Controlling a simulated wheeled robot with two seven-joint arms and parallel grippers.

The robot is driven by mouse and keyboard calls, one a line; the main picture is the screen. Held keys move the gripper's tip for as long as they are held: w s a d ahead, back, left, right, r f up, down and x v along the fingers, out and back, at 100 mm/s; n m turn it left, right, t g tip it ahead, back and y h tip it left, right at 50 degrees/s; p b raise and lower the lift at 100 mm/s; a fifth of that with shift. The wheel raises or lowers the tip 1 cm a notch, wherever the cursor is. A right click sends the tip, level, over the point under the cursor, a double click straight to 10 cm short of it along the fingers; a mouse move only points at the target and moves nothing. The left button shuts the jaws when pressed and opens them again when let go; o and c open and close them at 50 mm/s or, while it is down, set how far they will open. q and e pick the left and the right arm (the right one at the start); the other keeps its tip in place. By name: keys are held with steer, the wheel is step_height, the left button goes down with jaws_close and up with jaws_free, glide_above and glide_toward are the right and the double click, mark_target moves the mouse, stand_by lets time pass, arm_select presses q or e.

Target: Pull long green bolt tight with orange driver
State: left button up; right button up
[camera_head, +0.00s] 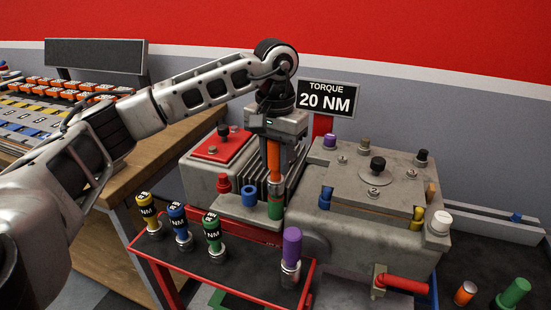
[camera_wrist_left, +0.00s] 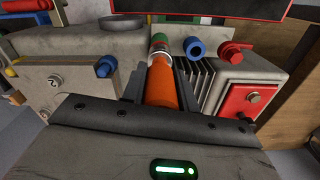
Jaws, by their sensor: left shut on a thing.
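My left gripper (camera_head: 273,148) is shut on the orange driver (camera_head: 274,160), which points straight down. The driver's metal socket (camera_head: 276,187) is right above a green bolt (camera_head: 275,208) at the front of the grey engine block; they look in contact, but I cannot tell how far the socket is seated. In the left wrist view the orange driver (camera_wrist_left: 162,85) lies between the fingers (camera_wrist_left: 161,92), with its socket (camera_wrist_left: 159,54) against the green bolt (camera_wrist_left: 157,40). My right gripper is not in view.
Blue (camera_head: 250,196) and red (camera_head: 223,183) bolts stand just left of the green one. A red-edged rack (camera_head: 200,265) in front holds yellow, blue, green and purple drivers. A "TORQUE 20 NM" sign (camera_head: 326,98) stands behind. A red-handled part (camera_head: 402,284) juts out at right.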

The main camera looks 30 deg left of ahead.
arm_select(q)
steer(key=shift+r, duration=0.6)
steer(key=n+p, duration=0.1)
steer(key=n, duration=0.8)
steer(key=shift+d, duration=0.1)
steer(key=shift+f, duration=0.2)
stand_by(0.4)
steer(key=shift+f+b, duration=0.75)
steer(key=shift+f, duration=0.45)
steer(key=shift+m, duration=1.1)
